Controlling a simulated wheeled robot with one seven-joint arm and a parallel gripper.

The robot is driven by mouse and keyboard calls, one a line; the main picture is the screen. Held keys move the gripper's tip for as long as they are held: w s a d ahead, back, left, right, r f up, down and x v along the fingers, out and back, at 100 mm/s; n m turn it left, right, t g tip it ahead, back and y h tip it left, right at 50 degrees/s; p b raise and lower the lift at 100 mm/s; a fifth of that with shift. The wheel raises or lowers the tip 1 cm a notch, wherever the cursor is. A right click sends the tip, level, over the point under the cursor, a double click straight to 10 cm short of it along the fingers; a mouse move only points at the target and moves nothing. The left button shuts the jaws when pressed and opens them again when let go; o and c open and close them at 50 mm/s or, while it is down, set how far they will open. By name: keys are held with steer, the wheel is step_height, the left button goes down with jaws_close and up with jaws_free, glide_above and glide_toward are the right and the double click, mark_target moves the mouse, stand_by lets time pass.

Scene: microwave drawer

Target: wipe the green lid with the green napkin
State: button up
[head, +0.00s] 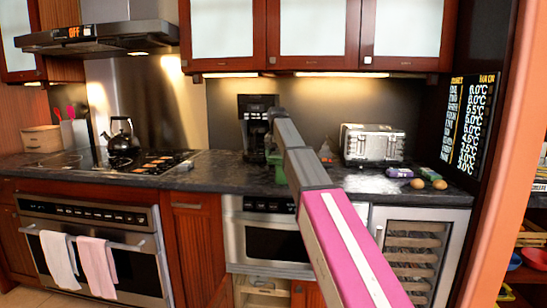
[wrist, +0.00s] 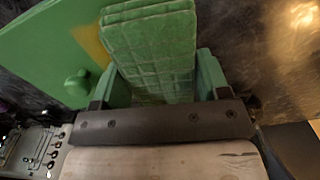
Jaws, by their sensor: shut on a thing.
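In the wrist view, the green napkin (wrist: 150,48), a quilted folded cloth, is held between the two green-tipped fingers of my gripper (wrist: 160,82). The green lid (wrist: 42,50) is a large flat piece with a round knob (wrist: 77,84), to the left of and partly behind the napkin. A yellowish stain (wrist: 90,42) shows on the lid beside the napkin's left edge. I cannot tell whether the napkin touches the lid. In the head view, my arm hides most of this spot, and only a bit of green (head: 277,171) shows beside it.
The dark stone counter (head: 225,179) holds a black coffee maker (head: 256,125) behind my arm. A silver toaster (head: 372,143) stands to the right, with a purple-and-green package (head: 399,172) and potatoes (head: 428,178) near it. The stove with a kettle (head: 121,136) is at left.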

steer(key=shift+s+d+r, duration=0.1)
steer(key=shift+s+d, duration=0.05)
steer(key=shift+d, duration=1.1)
steer(key=shift+a, duration=0.15)
steer(key=shift+w+a, duration=0.2)
steer(key=shift+a, duration=1.65)
steer(key=shift+r, duration=2.95)
steer(key=shift+r, duration=1.5)
